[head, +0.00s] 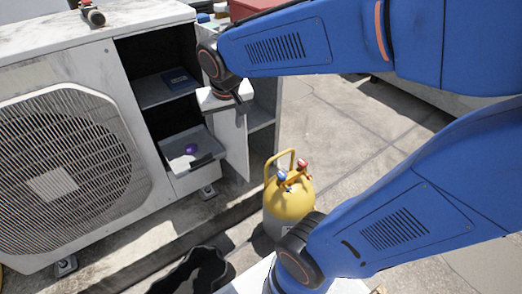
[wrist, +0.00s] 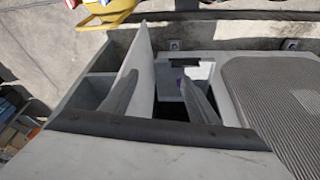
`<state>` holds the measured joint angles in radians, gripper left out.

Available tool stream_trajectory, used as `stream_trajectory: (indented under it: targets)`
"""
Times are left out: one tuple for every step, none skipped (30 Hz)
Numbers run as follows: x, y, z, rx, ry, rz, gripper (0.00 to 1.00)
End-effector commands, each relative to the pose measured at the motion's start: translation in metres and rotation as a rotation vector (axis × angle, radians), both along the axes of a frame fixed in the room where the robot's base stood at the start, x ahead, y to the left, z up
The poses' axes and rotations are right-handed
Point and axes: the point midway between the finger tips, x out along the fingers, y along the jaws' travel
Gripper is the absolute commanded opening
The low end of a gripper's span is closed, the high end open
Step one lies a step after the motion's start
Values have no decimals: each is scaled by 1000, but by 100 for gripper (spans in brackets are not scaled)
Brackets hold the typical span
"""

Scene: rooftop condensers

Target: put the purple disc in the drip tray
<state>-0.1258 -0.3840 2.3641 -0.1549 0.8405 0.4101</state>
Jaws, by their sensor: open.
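The purple disc (head: 191,149) lies in the grey drip tray (head: 207,164), which sticks out of the lower part of the condenser's open bay. The tray also shows in the wrist view (wrist: 198,72); the disc there is mostly hidden behind the right finger, with only a trace of purple visible. My gripper (wrist: 158,78) is open, with nothing seen between its fingers. In the head view it is above and to the right of the tray, by the upright grey panel, apart from the disc.
The upright panel (head: 233,145) stands right of the tray, close to my gripper. A shelf above the tray holds a dark blue object (head: 175,77). A yellow gas cylinder (head: 289,200) stands on the roof in front. The fan grille (head: 62,160) is at left.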

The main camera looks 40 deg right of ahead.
Motion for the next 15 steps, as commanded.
stream_trajectory:
  targets:
    - [-13,-4,3,2,-7,9,55]
    - [-20,-5,5,3,-10,17,55]
    - [-29,-7,6,2,-12,28,55]
    - [-35,-8,8,2,-15,37,55]
    - [-42,-10,8,3,-17,44,55]
    - [-51,-11,9,4,-21,55,55]
    - [-58,-12,10,3,-24,64,55]
    - [-64,-13,10,3,-26,72,55]
    - [-73,-14,10,2,-29,84,55]
    - [-80,-15,11,3,-32,92,55]
    - [-86,-16,11,3,-37,101,55]
    - [-95,-17,11,2,-40,113,55]
    - [-102,-17,10,2,-42,121,55]
    - [-108,-18,10,3,-45,131,55]
    - [-115,-18,10,2,-49,142,55]
